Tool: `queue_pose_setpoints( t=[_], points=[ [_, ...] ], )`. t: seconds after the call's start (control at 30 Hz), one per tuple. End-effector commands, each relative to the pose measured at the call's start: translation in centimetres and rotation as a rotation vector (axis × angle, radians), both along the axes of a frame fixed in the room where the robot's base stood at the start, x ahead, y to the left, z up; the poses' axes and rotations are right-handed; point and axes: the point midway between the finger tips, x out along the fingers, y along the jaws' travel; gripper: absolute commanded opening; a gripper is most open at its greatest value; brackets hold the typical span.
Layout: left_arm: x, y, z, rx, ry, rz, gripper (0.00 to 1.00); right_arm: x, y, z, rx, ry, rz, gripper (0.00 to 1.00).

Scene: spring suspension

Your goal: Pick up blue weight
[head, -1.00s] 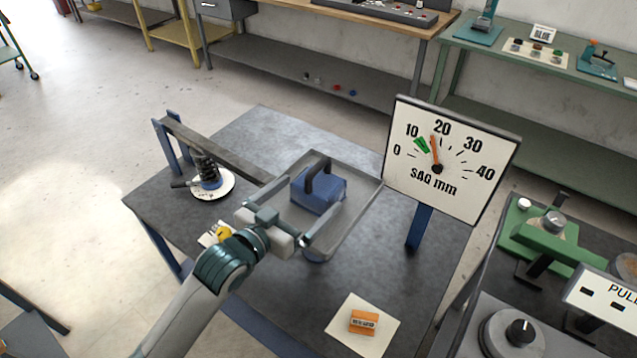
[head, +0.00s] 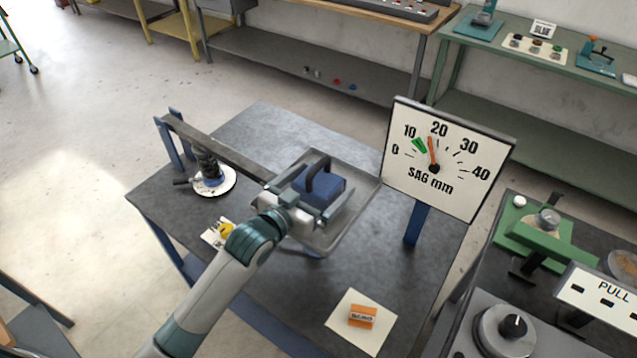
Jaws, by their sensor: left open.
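The blue weight (head: 327,192) is a dark blue block with a black arched handle. It sits in a grey tray (head: 349,219) at the end of a bar over the dark table. My left gripper (head: 311,197) comes in from the lower left and is open, its fingers reaching over the tray right at the weight. The gripper hides the weight's near left side, so I cannot tell whether the fingers touch it. My right gripper is not in view.
A sag dial (head: 450,158) on a blue post stands right of the tray. An orange block (head: 362,316) lies on a pale card at the front. A black spring (head: 207,166) stands on a white disc at the left. A yellow knob (head: 226,229) is beside my arm.

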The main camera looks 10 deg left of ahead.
Motion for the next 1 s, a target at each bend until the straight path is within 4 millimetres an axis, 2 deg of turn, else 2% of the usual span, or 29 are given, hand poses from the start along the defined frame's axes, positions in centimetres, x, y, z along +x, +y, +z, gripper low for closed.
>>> queue_pose_setpoints(
  t=[0.07,0.3,0.8,1.0],
  points=[
    [1.0,-0.4,0.4,0.0,0.0,0.0,1.0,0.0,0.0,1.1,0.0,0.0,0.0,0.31],
    [2.7,-1.2,-0.3,0.001,0.001,0.0,1.0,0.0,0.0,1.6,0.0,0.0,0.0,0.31],
    [2.8,-1.2,-0.4,0.001,0.0,-0.001,1.0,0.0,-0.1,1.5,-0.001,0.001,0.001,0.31],
    [2.8,-1.2,-0.4,0.0,0.0,0.0,0.52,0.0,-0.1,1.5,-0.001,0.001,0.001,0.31]
  ],
)
